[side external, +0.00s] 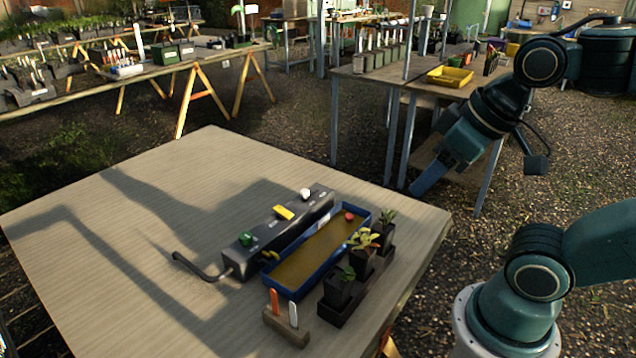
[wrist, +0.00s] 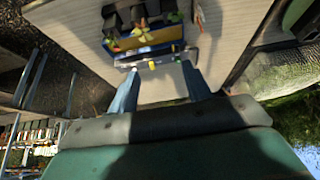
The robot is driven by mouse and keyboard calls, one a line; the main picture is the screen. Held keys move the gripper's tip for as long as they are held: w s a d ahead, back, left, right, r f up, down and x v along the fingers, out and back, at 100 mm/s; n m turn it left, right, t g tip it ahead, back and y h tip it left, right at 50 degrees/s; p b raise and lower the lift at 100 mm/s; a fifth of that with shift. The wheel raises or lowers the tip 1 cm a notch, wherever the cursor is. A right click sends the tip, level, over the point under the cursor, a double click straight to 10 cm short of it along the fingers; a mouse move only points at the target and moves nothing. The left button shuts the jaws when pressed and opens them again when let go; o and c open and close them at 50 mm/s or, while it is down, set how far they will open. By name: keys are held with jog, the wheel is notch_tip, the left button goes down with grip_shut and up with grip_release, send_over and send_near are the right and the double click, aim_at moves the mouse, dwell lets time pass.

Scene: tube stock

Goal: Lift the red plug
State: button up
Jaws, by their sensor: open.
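The red plug (side external: 349,216) is a small round red thing at the far end of the long blue tray (side external: 268,283), inside or at its rim; I cannot tell which. My gripper (side external: 428,184) is raised past the table's right edge, well apart from the plug. In the wrist view my gripper (wrist: 158,88) has its two fingers spread, with nothing between them.
A dark grey box (side external: 270,235) beside the tray bears green (side external: 247,240), yellow (side external: 284,212) and white (side external: 305,193) pieces. Potted plants (side external: 362,255) stand right of the tray. A wooden block (side external: 284,327) holds two upright labels. The table's left side (side external: 130,220) is clear.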

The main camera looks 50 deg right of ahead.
jog(key=m+g, duration=0.6)
jog(key=m, duration=1.5)
send_over(350, 215)
notch_tip(350, 215, down, 21)
jog(key=shift+a+f, duration=0.1)
jog(key=shift+f, duration=0.05)
jog(key=shift+f, duration=0.1)
jog(key=shift+f, duration=4.2)
